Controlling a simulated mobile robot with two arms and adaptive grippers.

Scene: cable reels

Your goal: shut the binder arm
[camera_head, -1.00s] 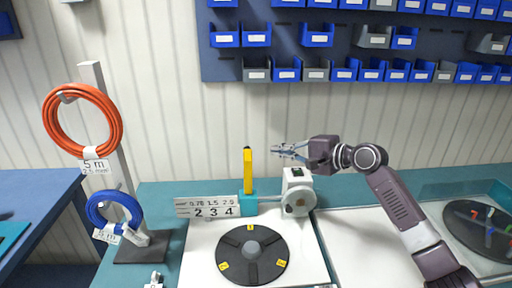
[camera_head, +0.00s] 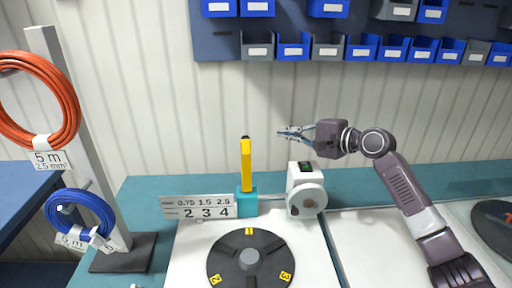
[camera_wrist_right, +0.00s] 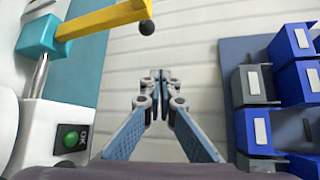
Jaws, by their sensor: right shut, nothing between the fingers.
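The yellow binder arm (camera_head: 246,163) stands upright on its teal block (camera_head: 246,203), with a dark knob at its top. In the right wrist view the yellow arm (camera_wrist_right: 103,19) and the teal block (camera_wrist_right: 40,36) show at the upper left. My right gripper (camera_head: 283,133) is shut and empty. It is to the right of the binder arm's top, apart from it, above the white unit. In the right wrist view its fingertips (camera_wrist_right: 160,76) meet with nothing between them. My left gripper is not in view.
The white unit (camera_head: 304,190) with a green button (camera_wrist_right: 71,139) stands right of the teal block. A number plate (camera_head: 199,207) is left of it. A dark disc (camera_head: 249,262) lies in front. An orange coil (camera_head: 66,90) and blue coil (camera_head: 79,214) hang at left.

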